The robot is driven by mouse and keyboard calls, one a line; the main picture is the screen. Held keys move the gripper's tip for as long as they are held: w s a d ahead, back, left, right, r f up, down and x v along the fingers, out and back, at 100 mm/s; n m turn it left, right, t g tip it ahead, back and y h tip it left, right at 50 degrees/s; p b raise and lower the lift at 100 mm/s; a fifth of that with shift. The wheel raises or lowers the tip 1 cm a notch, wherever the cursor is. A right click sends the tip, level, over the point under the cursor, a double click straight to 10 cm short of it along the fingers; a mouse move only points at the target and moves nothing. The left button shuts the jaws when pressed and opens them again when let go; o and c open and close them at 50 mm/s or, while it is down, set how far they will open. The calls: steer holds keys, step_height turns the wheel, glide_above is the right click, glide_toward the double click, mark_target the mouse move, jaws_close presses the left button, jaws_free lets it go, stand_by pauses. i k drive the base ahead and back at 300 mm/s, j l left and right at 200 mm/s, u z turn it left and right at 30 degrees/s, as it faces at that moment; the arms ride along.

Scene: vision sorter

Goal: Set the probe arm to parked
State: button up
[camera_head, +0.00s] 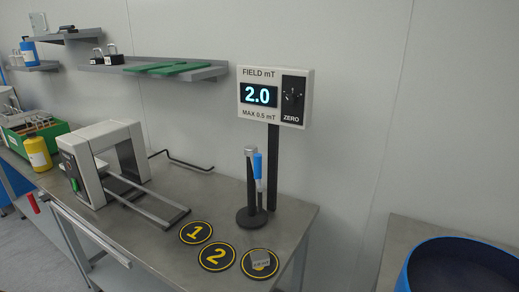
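A white field meter (260,114) on a black post reads 2.0, with "MAX 0.5 mT" below and a black ZERO dial at its right. In front of the post is a dark stand (250,213) with a round base, a grey-topped upright and a blue-handled piece (258,168) pointing roughly upright. This may be the probe arm; I cannot tell its setting for sure. My gripper is not in view.
The grey bench (190,212) holds a white gate-shaped machine (125,137) with rails, a bent black rod (190,163), and black-yellow discs (196,232) at the front, one bearing a small grey block (261,261). A blue drum (410,262) stands at right. Shelves line the wall.

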mark_target(251, 151)
steer(key=k+j+z, duration=0.1)
steer(key=j+z, duration=0.35)
steer(key=k+j+z, duration=0.15)
steer(key=j+z, duration=0.2)
steer(key=z, duration=0.15)
